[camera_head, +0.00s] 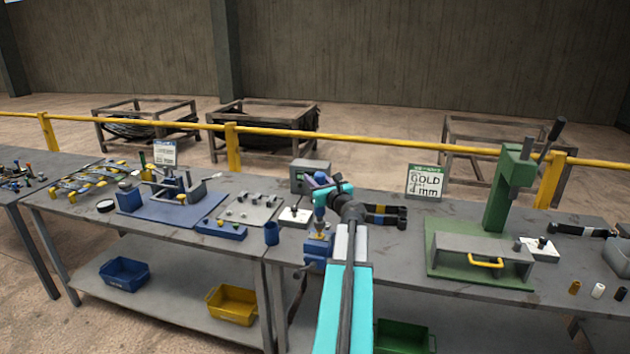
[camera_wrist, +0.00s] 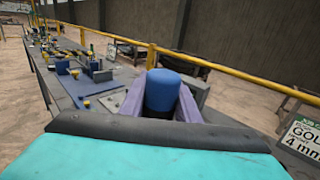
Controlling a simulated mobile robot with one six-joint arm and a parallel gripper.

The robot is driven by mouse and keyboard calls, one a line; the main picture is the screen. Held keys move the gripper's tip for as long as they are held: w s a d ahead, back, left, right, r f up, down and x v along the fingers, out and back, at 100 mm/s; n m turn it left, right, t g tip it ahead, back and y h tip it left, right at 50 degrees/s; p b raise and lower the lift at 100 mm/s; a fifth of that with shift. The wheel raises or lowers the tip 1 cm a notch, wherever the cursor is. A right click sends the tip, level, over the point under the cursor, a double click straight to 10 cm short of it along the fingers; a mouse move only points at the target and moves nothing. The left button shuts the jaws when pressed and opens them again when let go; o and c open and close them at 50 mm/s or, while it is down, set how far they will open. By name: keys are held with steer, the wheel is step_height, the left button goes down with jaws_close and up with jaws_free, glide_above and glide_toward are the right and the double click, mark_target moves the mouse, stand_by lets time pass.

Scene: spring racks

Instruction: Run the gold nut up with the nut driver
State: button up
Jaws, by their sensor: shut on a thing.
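My gripper (camera_head: 320,184) has purple fingers and is shut on the nut driver, whose blue handle (camera_head: 319,209) points down in the head view. In the wrist view the rounded blue handle end (camera_wrist: 162,90) sits between both fingers of the gripper (camera_wrist: 162,108). Below the driver, a small gold piece (camera_head: 319,236), apparently the gold nut, shows on top of a blue vise-like fixture (camera_head: 318,254) at the bench's front edge. The driver looks roughly upright above it. Whether its tip touches the nut is too small to tell.
A sign (camera_head: 425,182) reads GOLD 4 mm. A green press (camera_head: 497,205) stands to the right. A blue cup (camera_head: 272,233) and a grey plate with several small parts (camera_head: 251,208) are to the left. A grey box (camera_head: 311,174) stands behind my gripper.

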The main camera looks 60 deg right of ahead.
steer(key=shift+r, duration=0.1)
jaws_close()
steer(key=shift+f+b, duration=1.75)
steer(key=shift+f, duration=0.1)
stand_by(3.6)
steer(key=shift+r, duration=0.1)
